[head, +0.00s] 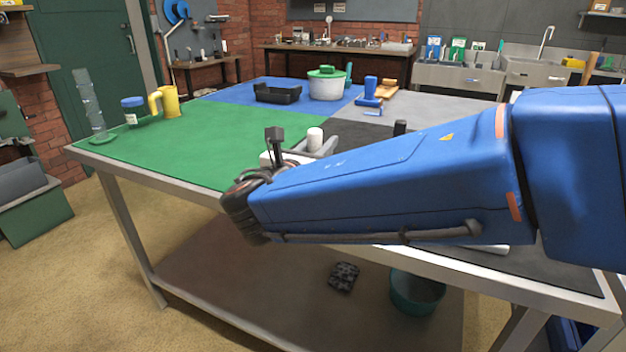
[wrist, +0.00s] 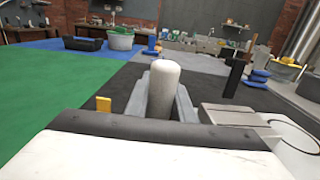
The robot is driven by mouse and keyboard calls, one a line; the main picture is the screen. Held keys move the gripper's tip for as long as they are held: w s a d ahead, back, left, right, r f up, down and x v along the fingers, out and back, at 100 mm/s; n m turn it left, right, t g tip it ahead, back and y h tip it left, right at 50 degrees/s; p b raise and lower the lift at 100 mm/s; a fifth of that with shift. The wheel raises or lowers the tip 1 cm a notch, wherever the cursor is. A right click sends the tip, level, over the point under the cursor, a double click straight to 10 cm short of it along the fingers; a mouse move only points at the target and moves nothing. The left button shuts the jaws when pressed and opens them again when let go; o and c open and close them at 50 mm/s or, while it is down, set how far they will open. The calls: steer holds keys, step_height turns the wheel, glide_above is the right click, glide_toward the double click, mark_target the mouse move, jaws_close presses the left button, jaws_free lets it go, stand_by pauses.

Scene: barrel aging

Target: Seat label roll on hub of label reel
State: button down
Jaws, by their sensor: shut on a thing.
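My gripper (wrist: 160,100) has grey fingers on both sides of a white upright cylinder (wrist: 163,88), which looks like the label roll. It is shut on it. In the head view the roll's white top (head: 315,135) shows between the fingers, beyond my blue arm. The roll is over the dark grey part of the table; I cannot tell its height. A black upright post (wrist: 233,76) stands ahead and to the right, apart from the roll. It may be the hub of the label reel.
A pale slab (wrist: 225,118) with a round outline beside it lies at right. At the table's back are a black tray (head: 278,94), a white pot with green lid (head: 327,86) and a blue stand (head: 369,90). The green area (head: 190,145) is mostly clear.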

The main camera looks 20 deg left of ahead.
step_height(320, 180, up, 7)
stand_by(1.5)
steer(key=shift+d, duration=0.1)
